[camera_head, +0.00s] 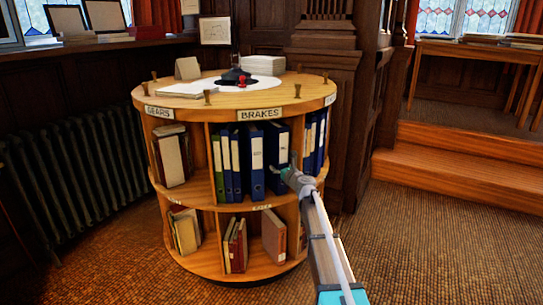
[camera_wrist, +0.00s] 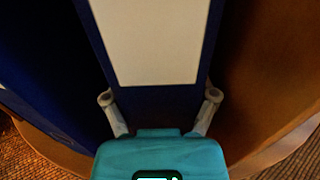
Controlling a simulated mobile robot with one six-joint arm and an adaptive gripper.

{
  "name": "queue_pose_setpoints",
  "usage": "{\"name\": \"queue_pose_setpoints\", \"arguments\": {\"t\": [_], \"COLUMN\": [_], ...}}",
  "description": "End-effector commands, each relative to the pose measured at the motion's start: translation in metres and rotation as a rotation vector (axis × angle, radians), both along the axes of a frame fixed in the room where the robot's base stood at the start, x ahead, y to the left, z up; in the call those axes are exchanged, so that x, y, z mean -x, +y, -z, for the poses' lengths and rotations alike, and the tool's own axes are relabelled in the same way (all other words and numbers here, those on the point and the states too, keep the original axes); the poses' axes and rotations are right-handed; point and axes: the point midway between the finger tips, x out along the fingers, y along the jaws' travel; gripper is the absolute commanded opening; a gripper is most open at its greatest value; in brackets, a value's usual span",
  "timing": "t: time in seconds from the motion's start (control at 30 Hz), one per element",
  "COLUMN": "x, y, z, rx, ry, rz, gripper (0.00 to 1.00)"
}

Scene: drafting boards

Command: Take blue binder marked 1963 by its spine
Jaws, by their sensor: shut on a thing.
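A dark blue binder (camera_head: 277,143) with a white spine label stands upright in the BRAKES section, on the upper shelf of the round wooden bookcase (camera_head: 240,198). My gripper (camera_head: 283,172) reaches it from the front right, low on its spine. In the wrist view its spine (camera_wrist: 195,92) and blank-looking white label (camera_wrist: 150,40) fill the middle. My gripper (camera_wrist: 160,97) has one finger on each side of this spine and is shut on it. No 1963 can be read in either view.
Another blue binder (camera_head: 256,150) stands just left, then thinner blue and green ones. A wooden divider is close on the right, with more blue binders (camera_head: 312,135) beyond. A radiator (camera_head: 75,165) stands at left, wooden steps (camera_head: 460,165) at right. Carpet in front is clear.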

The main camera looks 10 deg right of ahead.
Motion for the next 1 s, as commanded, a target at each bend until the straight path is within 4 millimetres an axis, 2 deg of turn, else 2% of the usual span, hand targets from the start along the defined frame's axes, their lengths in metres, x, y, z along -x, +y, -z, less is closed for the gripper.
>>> {"name": "queue_pose_setpoints", "arguments": {"t": [0.57,1.0], "x": [0.000,0.000], "y": [0.000,0.000], "z": [-0.005,-0.034], "rx": [-0.001,-0.001], "ry": [0.000,-0.001], "rz": [0.000,0.000], "gripper": [0.12,0.11]}}
